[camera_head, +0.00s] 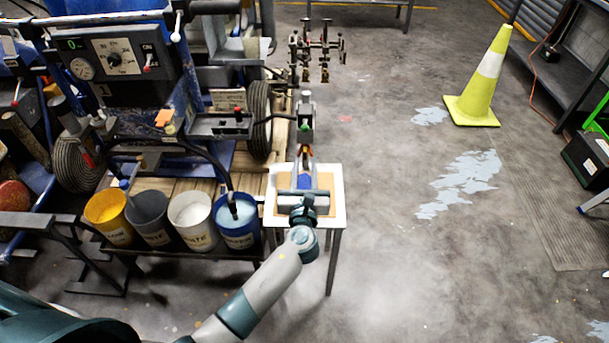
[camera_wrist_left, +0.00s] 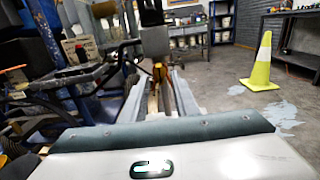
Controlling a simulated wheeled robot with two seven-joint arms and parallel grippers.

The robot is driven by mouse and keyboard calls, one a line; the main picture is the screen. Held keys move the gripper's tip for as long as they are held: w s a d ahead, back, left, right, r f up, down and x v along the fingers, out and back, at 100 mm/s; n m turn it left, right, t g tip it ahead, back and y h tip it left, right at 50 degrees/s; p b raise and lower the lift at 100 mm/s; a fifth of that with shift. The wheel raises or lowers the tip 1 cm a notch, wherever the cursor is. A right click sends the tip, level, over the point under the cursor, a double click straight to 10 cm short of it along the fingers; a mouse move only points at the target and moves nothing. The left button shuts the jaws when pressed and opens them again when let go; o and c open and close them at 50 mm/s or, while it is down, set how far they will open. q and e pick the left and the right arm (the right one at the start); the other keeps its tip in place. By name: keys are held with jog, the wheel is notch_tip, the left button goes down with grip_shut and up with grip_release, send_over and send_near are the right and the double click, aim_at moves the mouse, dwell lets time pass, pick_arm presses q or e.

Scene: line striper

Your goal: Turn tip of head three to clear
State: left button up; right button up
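A grey spray head (camera_head: 305,118) with a green detail hangs at the end of the striper's arm, above a small white table. A small orange-yellow tip (camera_head: 307,152) shows at its lower end; it also shows in the left wrist view (camera_wrist_left: 160,72). I cannot read a number on this head. My left gripper (camera_head: 305,160) reaches forward from the near side, its fingers on either side of the tip. The fingers look apart, with a gap between them; contact with the tip cannot be made out. My right gripper is in neither view.
The white table (camera_head: 338,205) stands under my left gripper. Several paint buckets (camera_head: 196,222) stand at left beside the blue striper (camera_head: 115,60). More hanging fittings (camera_head: 323,50) are farther back. A yellow cone (camera_head: 482,85) stands right; the floor between is clear.

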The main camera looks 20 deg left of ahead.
pick_arm(q)
jog(key=shift+x, duration=1.35)
jog(key=shift+c, duration=0.3)
grip_shut()
